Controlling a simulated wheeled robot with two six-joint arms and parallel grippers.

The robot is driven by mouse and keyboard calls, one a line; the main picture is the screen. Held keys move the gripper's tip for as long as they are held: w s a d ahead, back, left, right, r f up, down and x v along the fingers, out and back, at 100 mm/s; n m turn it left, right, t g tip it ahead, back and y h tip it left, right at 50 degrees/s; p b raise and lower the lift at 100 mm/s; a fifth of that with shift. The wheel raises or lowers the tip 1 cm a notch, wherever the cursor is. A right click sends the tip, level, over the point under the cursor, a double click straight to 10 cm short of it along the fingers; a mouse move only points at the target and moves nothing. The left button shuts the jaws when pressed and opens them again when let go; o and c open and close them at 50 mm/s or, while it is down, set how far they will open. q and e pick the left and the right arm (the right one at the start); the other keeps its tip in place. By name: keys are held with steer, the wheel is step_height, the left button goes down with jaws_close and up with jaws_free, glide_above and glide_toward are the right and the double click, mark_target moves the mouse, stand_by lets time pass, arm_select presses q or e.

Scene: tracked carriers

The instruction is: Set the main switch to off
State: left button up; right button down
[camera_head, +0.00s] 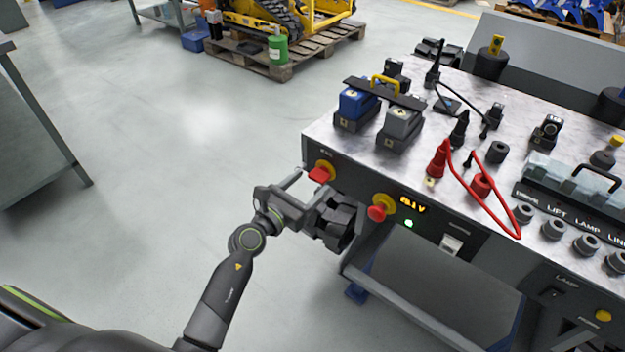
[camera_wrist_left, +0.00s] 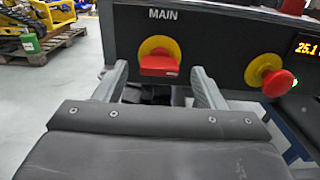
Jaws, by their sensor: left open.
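The main switch (camera_head: 320,173) is a red handle on a yellow disc at the left end of the bench's front panel. In the left wrist view the main switch (camera_wrist_left: 158,66) sits under the label MAIN, with its red handle lying horizontal. My left gripper (camera_head: 318,196) is open in front of the panel, close to the switch. In the left wrist view the fingers of the left gripper (camera_wrist_left: 160,84) stand apart to the left and right of the handle, with nothing held between them. Whether a finger touches the handle cannot be told. My right gripper is not in view.
A red mushroom button (camera_head: 377,213) on a yellow disc sits right of the switch, beside a lit display (camera_head: 412,205) and a green light (camera_head: 408,223). Blue and grey battery-like blocks (camera_head: 357,104) stand on the benchtop (camera_head: 345,150). The floor (camera_head: 180,150) at left is clear.

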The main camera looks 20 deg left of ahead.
mark_target(319, 176)
arm_select(q)
steer(key=shift+x, duration=1.1)
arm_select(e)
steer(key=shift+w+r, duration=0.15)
